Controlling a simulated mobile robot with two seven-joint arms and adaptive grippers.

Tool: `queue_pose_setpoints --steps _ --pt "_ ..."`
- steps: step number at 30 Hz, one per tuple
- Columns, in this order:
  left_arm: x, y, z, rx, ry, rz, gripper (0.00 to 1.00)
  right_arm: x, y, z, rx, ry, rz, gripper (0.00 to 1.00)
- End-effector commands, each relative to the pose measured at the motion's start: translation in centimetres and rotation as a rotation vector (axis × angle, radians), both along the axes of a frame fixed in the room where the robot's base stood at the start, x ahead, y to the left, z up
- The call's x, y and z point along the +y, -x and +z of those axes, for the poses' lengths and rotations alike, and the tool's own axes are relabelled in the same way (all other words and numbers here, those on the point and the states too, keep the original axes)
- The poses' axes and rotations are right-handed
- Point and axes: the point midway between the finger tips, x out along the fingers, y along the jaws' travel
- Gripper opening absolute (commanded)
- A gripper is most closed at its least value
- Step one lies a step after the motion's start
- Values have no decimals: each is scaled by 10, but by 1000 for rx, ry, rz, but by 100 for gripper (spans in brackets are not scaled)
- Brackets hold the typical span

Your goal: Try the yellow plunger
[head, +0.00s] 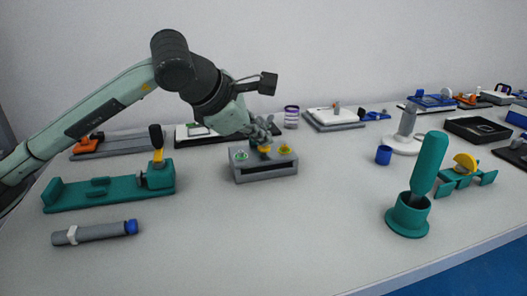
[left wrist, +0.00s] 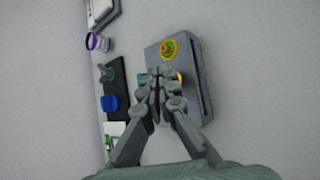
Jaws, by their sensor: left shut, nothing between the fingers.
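A grey box (head: 266,171) stands mid-table with several coloured plungers on top. A yellow plunger (head: 264,149) is in the middle, right under my left gripper (head: 268,138).
A teal base with a black-and-yellow lever (head: 110,192) and a grey cylinder with a blue end (head: 95,233) lie left. A teal cup with a rod (head: 408,215) and a small blue cup (head: 383,155) stand right. The table in front of the box is clear.

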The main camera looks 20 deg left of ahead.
Motion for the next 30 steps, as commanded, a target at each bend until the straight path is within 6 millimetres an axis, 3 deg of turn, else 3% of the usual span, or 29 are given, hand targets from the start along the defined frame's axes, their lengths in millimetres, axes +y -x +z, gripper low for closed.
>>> queue_pose_setpoints --steps 30 --pt "0 0 -5 0 -1 1 0 0 0 -7 1 0 1 46"
